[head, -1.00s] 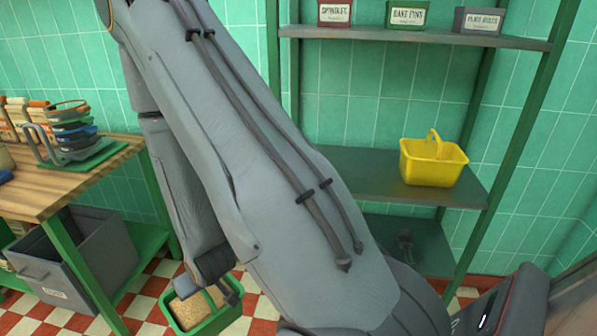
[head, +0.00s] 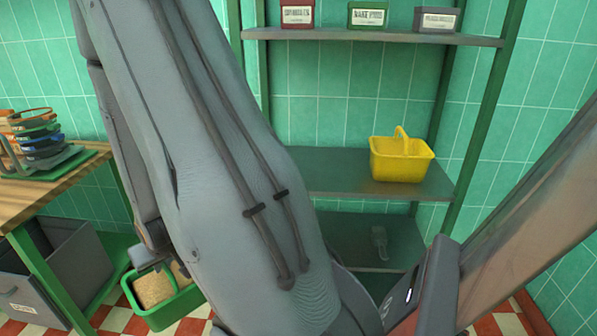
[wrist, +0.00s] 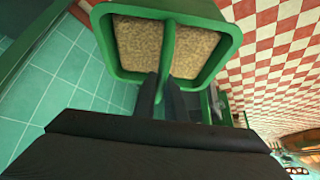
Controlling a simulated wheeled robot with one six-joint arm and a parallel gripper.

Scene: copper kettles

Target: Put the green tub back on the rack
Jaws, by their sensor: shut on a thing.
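The green tub (head: 165,308) is an open box with a central handle and a tan, grainy filling. In the head view it hangs at the lower left, partly hidden by my arm. It also shows in the wrist view (wrist: 225,47), where my gripper (wrist: 165,78) is shut on its handle. In the head view my gripper (head: 158,262) is partly hidden behind my arm. The green-posted rack (head: 345,160) with grey shelves stands to the right of the tub. Its middle shelf has bare room left of a yellow tub (head: 402,160).
Small labelled boxes (head: 368,16) stand on the top shelf. A grey object (head: 379,242) lies on the low shelf. A wooden-topped bench (head: 40,185) with stacked coloured items (head: 38,140) is at left, a grey bin (head: 55,265) below it.

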